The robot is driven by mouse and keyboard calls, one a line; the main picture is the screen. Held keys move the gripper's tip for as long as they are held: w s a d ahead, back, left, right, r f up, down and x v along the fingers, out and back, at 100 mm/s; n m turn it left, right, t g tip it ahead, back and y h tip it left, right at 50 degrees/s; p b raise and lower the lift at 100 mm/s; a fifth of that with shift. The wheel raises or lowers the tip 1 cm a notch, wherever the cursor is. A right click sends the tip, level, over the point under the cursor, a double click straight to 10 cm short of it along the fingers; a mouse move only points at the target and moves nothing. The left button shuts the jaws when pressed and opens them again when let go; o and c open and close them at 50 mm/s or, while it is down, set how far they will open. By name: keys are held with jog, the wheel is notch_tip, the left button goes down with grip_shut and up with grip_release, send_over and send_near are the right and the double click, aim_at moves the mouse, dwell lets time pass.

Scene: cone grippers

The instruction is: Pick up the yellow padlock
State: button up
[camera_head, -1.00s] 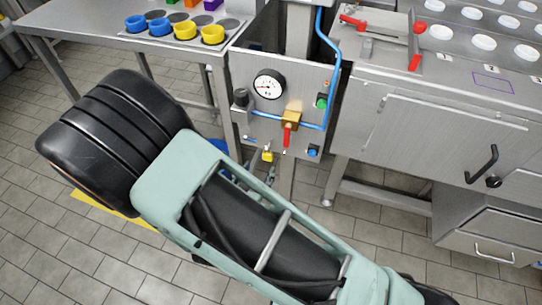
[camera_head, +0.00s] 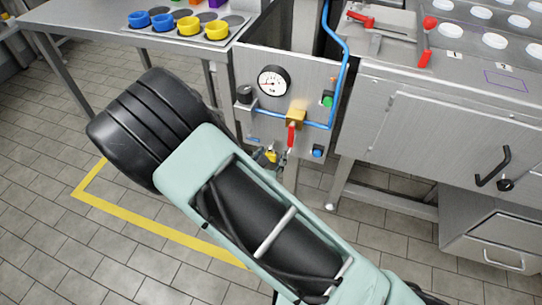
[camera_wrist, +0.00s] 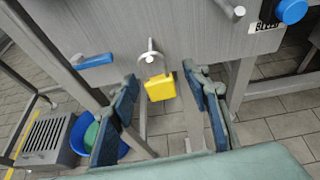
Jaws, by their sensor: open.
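The yellow padlock (camera_wrist: 161,88) hangs by its shackle from a metal stem on the front of a steel panel (camera_wrist: 205,40). It is small and partly covered in the head view (camera_head: 271,156), below the red-handled valve. My gripper (camera_wrist: 160,78) is open, its blue-padded fingers standing left and right of the padlock in the wrist view, with gaps on both sides. I cannot tell how far the fingertips are from the panel. In the head view my gripper (camera_head: 266,160) is mostly hidden behind my arm.
A pressure gauge (camera_head: 273,81), a red valve handle (camera_head: 291,137) and a blue pipe (camera_head: 346,60) are on the panel. A blue handle (camera_wrist: 94,61) and a blue knob (camera_wrist: 291,11) flank the padlock. A blue bin (camera_wrist: 78,133) stands lower left.

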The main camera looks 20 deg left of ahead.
grip_shut()
jog(key=shift+r+p, duration=0.35)
jog(key=shift+r, duration=0.25)
jog(key=shift+s+r, duration=0.2)
jog(key=shift+r, duration=0.05)
jog(key=s+p, duration=0.2)
jog(key=s, duration=1.5)
jog(key=shift+s+a+p, duration=0.35)
jog(key=shift+a+p, duration=0.05)
jog(key=shift+a, duration=0.05)
